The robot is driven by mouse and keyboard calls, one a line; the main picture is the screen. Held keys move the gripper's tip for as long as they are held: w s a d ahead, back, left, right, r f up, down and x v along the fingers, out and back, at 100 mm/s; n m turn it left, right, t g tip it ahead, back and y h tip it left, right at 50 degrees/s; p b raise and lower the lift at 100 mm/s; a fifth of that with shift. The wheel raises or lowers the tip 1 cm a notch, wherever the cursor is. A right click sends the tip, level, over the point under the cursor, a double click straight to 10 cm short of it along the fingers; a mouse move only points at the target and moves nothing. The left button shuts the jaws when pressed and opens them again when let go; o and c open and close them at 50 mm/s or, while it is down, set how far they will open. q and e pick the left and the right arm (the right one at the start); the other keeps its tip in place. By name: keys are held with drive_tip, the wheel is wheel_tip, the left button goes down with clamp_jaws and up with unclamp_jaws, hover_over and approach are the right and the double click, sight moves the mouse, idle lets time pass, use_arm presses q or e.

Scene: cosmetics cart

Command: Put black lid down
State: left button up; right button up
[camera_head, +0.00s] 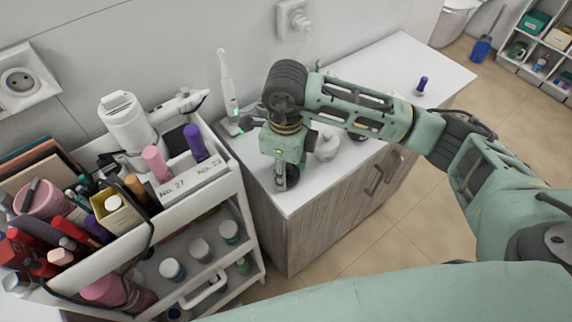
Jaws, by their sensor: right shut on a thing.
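My right gripper (282,183) points down over the near left part of the white counter top (330,178). It is shut on a small dark thing, which looks like the black lid; the gripper hides most of it, and I cannot tell whether it touches the counter. A whitish rounded container (327,146) stands on the counter just right of the gripper. My left gripper is not in view.
A white electric toothbrush (226,80) stands behind the gripper by the wall. A small purple bottle (422,84) stands at the counter's far right. A crowded cosmetics cart (215,181) is at the left. The counter's front right is clear.

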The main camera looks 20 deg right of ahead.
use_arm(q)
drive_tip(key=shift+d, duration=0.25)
use_arm(e)
drive_tip(key=shift+f, duration=0.1)
drive_tip(key=shift+f, duration=0.15)
drive_tip(key=shift+o, duration=1.4)
drive_tip(key=shift+b, duration=0.3)
drive_tip(key=o, duration=0.5)
drive_tip(key=shift+c, duration=0.2)
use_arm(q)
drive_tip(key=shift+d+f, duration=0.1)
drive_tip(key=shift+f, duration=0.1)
